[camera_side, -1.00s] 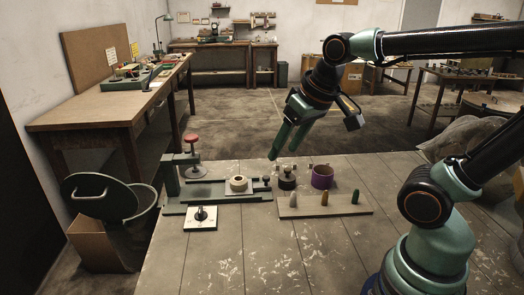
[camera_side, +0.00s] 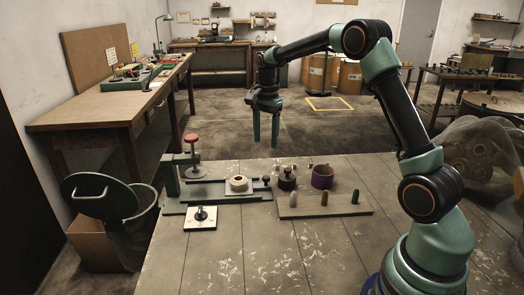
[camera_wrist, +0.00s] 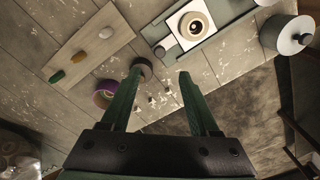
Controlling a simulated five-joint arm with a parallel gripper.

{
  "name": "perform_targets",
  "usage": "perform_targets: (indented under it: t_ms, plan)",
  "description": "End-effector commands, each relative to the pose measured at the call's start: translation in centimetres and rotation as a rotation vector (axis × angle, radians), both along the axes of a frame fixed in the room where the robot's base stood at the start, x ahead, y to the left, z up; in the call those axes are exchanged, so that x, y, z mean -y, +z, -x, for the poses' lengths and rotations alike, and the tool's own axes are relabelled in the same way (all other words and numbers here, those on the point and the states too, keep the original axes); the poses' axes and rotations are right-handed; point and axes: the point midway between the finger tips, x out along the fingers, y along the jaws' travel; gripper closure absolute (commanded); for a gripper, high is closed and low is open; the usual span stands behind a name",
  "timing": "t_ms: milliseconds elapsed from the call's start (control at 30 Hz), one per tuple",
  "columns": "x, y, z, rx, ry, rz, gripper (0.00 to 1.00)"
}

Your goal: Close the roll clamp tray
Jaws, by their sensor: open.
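The roll clamp tray (camera_side: 259,188) is a pale plate with a black knob (camera_side: 266,181) at its right end. It lies on the long green base of the clamp (camera_side: 172,178), out to the right of the upright post. A cream tape roll (camera_side: 238,183) sits on the tray. In the wrist view the tray (camera_wrist: 171,47) and roll (camera_wrist: 195,25) are at the top right, with the knob beyond my fingertips. My gripper (camera_side: 266,142) is open and empty, pointing down above and behind the bench objects. Its two fingers are apart in the wrist view (camera_wrist: 160,80).
A black round piece (camera_side: 286,178) and a purple ring (camera_side: 322,177) stand right of the tray. A board (camera_side: 308,211) with three coloured pegs lies in front of them. A dial panel (camera_side: 201,218) is before the clamp. The bench's front is clear.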

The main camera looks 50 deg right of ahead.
Motion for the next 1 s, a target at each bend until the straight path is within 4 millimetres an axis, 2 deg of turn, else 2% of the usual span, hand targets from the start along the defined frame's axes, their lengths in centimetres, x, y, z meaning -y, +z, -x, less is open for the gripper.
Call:
perform_targets:
  t_ms: [100,333,800,1000]
  plan:
    - [0.8,-1.1,-0.4,-0.017,-0.057,-0.006,0.38]
    - [0.9,-2.8,-0.4,-0.024,-0.075,-0.009,0.38]
    - [0.9,-11.2,-0.3,-0.024,-0.072,-0.009,0.38]
    - [0.9,-13.0,-0.4,-0.022,-0.071,-0.008,0.38]
